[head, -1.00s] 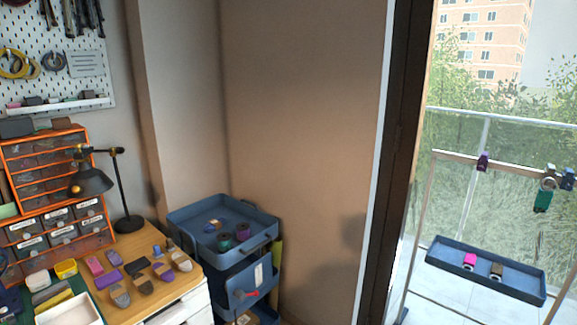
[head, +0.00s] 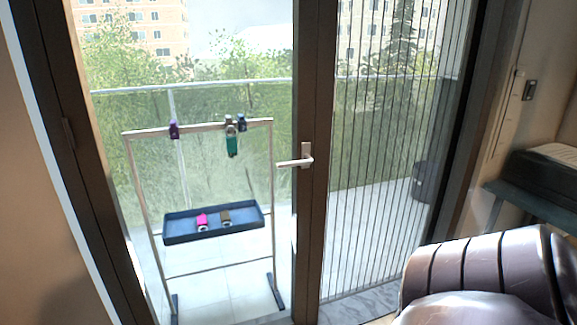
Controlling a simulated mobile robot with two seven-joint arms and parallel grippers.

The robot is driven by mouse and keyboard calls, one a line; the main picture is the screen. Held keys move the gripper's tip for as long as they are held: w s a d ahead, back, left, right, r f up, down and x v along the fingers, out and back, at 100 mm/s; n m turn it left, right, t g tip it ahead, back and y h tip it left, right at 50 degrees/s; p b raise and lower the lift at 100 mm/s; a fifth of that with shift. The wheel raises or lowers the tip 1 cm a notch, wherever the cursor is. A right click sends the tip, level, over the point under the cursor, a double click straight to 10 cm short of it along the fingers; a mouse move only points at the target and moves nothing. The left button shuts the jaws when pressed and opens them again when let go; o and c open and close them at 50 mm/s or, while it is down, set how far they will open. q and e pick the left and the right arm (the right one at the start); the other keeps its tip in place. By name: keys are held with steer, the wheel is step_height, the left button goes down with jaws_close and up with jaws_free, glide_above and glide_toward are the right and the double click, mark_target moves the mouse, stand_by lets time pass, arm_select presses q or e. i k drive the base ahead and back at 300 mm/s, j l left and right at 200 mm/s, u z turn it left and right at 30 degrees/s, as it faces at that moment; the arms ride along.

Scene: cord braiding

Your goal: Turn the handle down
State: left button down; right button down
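The door handle (head: 295,163) is a pale metal lever on the dark door frame (head: 312,220), near the middle of the head view. Its lever points left and lies about level, with its plate upright on the frame. Neither gripper shows in the head view.
Behind the glass a metal rack (head: 137,190) carries clips and a blue tray (head: 180,236) with small pink and brown items. A pleated screen (head: 385,170) covers the right opening. A dark case (head: 545,175) stands on a shelf at the right.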

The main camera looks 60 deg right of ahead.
mark_target(308, 160)
steer(key=k+z, duration=0.1)
steer(key=z, duration=1)
